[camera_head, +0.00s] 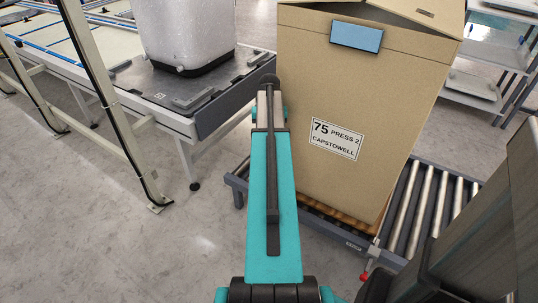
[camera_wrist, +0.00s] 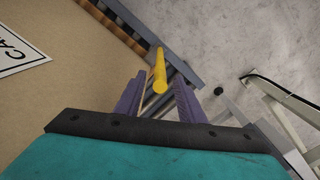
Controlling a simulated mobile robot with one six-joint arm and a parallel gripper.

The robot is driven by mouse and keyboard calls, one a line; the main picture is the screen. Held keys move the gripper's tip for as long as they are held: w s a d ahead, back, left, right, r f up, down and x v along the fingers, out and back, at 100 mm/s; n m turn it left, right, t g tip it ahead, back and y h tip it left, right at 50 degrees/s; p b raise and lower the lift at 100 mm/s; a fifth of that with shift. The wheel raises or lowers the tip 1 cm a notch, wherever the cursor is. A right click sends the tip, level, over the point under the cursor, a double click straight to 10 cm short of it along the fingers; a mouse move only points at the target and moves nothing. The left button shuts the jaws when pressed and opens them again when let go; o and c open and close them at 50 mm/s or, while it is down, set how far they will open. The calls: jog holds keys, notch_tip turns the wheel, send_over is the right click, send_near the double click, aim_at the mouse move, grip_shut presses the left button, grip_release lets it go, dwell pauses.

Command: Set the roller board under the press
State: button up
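My gripper (camera_wrist: 160,82) shows in the wrist view with two purple fingers spread apart. A yellow bar (camera_wrist: 159,68) lies in line with the gap between the fingertips; I cannot tell whether it touches them. In the head view my arm covers the gripper and the yellow bar is not visible. A low roller bed (camera_head: 430,212) with metal rollers in a dark frame stands at right; I cannot tell whether this is the roller board. A large cardboard box (camera_head: 375,100) labelled "75 PRESS 2 CAPSTOWELL" stands on it. No press is clearly identifiable.
A workbench (camera_head: 150,82) at upper left carries a whitish block (camera_head: 188,35). A pale upright frame (camera_head: 105,90) stands in front of it. Metal shelving (camera_head: 480,85) is at upper right. The grey floor (camera_head: 120,245) at lower left is clear.

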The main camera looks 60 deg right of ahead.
notch_tip(320, 180, down, 8)
jog(key=shift+b, duration=0.4)
grip_shut()
